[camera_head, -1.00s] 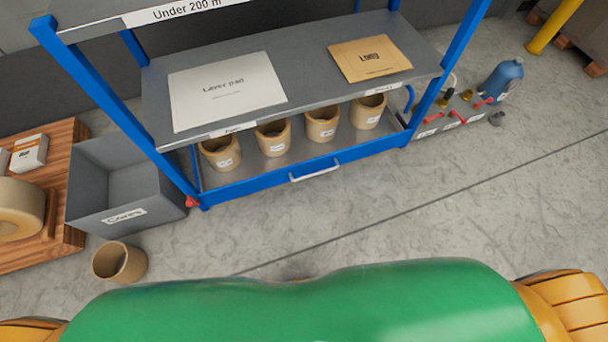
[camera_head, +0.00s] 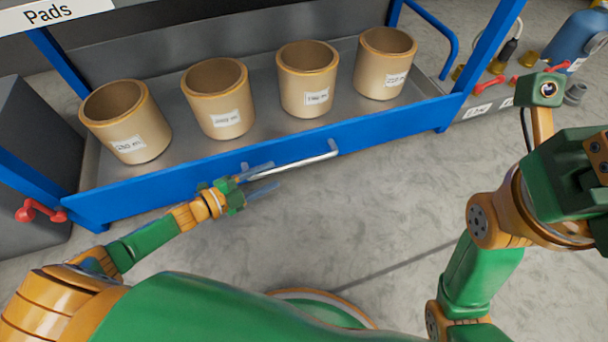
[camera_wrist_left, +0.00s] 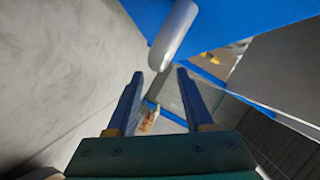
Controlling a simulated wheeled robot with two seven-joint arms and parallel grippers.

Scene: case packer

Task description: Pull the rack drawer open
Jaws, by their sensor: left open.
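The rack drawer's blue front (camera_head: 395,132) runs across the head view between the rack posts and looks flush with them. Its silver bar handle (camera_head: 300,163) is fixed at the middle of the front. My left gripper (camera_head: 262,179) is open at the left end of the handle, its fingers pointing along it. In the left wrist view the handle's rounded end (camera_wrist_left: 172,40) lies just beyond the two spread fingertips (camera_wrist_left: 160,74); nothing is between the fingers. My right arm is raised at the right edge; its fingers are out of frame.
Several tan cardboard cores, including one at the left (camera_head: 125,122), stand in the drawer's grey tray. A red knob (camera_head: 40,210) is by the left post. A blue jug (camera_head: 580,45) and red-handled fittings are at the right. The floor (camera_head: 340,220) before the drawer is clear.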

